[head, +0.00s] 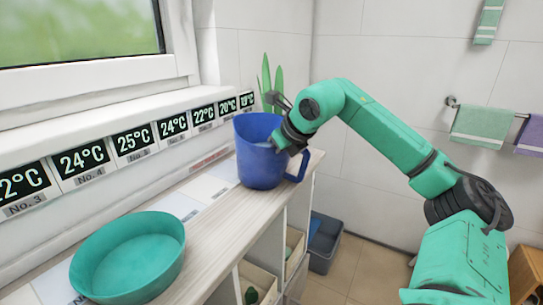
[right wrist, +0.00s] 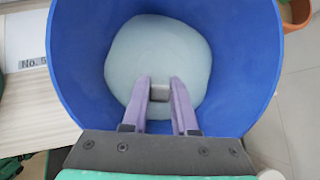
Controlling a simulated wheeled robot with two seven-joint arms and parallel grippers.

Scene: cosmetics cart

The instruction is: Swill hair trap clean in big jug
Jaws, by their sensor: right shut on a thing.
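The big blue jug (head: 258,158) stands upright on the shelf top beneath the temperature displays, its handle to the right. In the right wrist view I look down into the jug (right wrist: 78,70), which holds pale, cloudy liquid (right wrist: 155,45). My right gripper (right wrist: 160,84) reaches over the rim into the jug. Its purple fingers are shut on a small grey piece (right wrist: 159,98), probably the hair trap, mostly hidden between them. I cannot tell whether it touches the liquid. My left gripper is in neither view.
A teal bowl (head: 130,255) stands nearer on the same wooden shelf top (head: 215,235). A green plant (head: 268,80) is behind the jug. A grey bin (head: 325,245) is on the floor to the right. Towels (head: 480,127) hang on the far wall. The shelf between bowl and jug is clear.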

